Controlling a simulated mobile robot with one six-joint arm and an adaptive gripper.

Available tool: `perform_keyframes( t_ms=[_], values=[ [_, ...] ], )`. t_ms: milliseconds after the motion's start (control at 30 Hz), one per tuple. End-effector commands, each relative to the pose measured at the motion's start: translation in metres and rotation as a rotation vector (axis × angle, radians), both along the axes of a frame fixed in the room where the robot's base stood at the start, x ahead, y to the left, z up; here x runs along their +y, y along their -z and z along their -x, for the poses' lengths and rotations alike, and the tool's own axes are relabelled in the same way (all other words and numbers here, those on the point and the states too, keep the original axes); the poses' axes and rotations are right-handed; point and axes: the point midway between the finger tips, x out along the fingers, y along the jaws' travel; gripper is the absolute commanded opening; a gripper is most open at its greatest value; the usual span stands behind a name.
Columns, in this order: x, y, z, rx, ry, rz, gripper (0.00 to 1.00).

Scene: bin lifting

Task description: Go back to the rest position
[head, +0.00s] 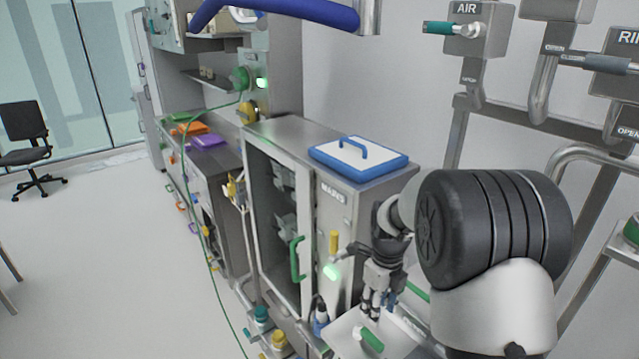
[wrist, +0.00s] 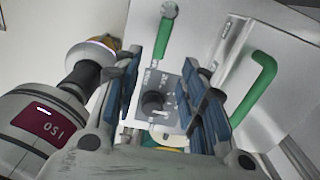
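My gripper (head: 376,302) hangs with its fingers downward in front of the steel cabinet's right side, at the lower middle of the head view. In the wrist view my gripper (wrist: 176,85) has its blue-padded fingers spread apart with nothing held between them. Beyond the gap is a grey plate with a black knob (wrist: 153,100). My gripper appears apart from the knob, though the exact distance is hard to tell. My arm fills the lower right of the head view and hides part of what lies behind it.
The steel cabinet (head: 330,205) with a green door handle (head: 297,259) stands close to my gripper. A blue-rimmed lid (head: 358,158) lies on top. A green-handled panel (wrist: 255,90) is near the fingers. Pipes and valves (head: 478,28) stand at right. Open floor (head: 110,260) lies left.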

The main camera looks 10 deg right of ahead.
Motion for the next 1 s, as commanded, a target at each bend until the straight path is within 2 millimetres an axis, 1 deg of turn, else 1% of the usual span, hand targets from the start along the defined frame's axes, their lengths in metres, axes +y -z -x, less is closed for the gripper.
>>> perform_keyframes(
  t_ms=[33,67,167,200,267,300,367,400,467,500,633,700,800,900,1000],
  values=[
    [0.002,-0.013,0.004,-0.014,-0.052,0.002,0.38],
    [0.003,-0.022,0.007,-0.023,-0.1,0.004,0.38],
    [0.01,-0.059,0.027,-0.061,-0.326,0.018,0.38],
    [0.013,-0.075,0.037,-0.078,-0.439,0.027,0.38],
    [0.018,-0.099,0.056,-0.104,-0.618,0.046,0.38],
    [0.021,-0.112,0.069,-0.118,-0.737,0.061,0.38],
    [0.026,-0.131,0.09,-0.139,-0.916,0.086,0.38],
    [0.029,-0.142,0.104,-0.151,-1.034,0.105,0.38],
    [0.033,-0.156,0.126,-0.168,-1.211,0.138,0.38],
    [0.035,-0.164,0.141,-0.178,-1.33,0.163,0.38],
    [0.042,-0.181,0.189,-0.199,-1.71,0.259,0.38],
    [0.046,-0.185,0.214,-0.2,-1.907,0.316,0.38],
    [0.049,-0.185,0.244,-0.191,-2.151,0.396,0.38],
    [0.051,-0.182,0.265,-0.176,-2.333,0.462,0.38],
    [0.052,-0.179,0.277,-0.161,-2.448,0.505,0.38]
  ],
)
